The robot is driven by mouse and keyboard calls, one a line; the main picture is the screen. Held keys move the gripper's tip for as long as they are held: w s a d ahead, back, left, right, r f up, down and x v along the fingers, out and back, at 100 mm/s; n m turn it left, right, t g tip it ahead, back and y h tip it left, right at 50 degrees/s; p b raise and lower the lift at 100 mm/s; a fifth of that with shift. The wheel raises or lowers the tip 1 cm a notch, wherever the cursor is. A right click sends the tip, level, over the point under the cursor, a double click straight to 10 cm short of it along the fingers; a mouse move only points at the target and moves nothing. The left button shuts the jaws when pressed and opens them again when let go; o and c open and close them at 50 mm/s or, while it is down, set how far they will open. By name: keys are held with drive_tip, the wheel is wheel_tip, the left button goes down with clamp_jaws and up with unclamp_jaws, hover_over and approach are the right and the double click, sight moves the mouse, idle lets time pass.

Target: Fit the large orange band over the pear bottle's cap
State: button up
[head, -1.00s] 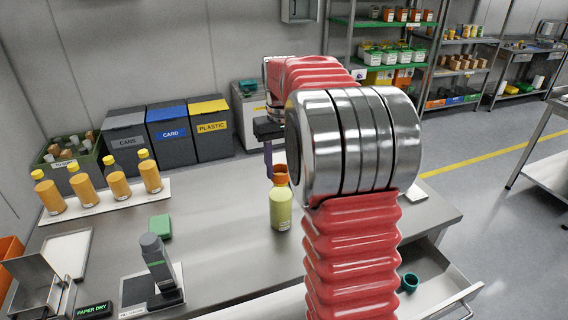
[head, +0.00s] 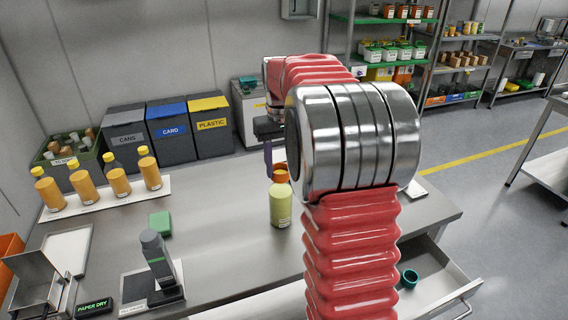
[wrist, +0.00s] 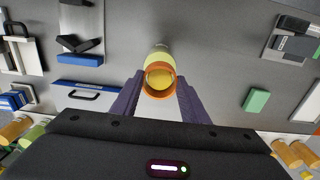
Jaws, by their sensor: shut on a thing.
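The pear bottle (head: 280,208), pale yellow-green, stands upright on the steel bench in the head view. It also shows beyond the band in the wrist view (wrist: 160,48). The large orange band (head: 281,176) is at the bottle's top, and its ring (wrist: 158,94) faces the wrist camera. The yellow cap (wrist: 160,77) shows through the ring's opening. My gripper (wrist: 160,90) is shut on the band, with a purple finger on each side. In the head view my arm hides part of the gripper. I cannot tell how far down the cap the band sits.
Several orange bottles with yellow caps stand on a white tray (head: 140,196) at the left. A green block (head: 160,224) and a grey device (head: 158,262) are on the bench. An open drawer (head: 440,275) at the front right holds a teal ring (head: 409,278).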

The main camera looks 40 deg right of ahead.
drive_tip(key=shift+f, duration=0.75)
idle(0.3)
drive_tip(key=o, duration=1.1)
drive_tip(key=shift+c, duration=0.2)
drive_tip(key=shift+w+r, duration=0.1)
drive_tip(key=shift+r, duration=0.05)
wheel_tip(320, 180, up, 9)
idle(1.5)
idle(0.5)
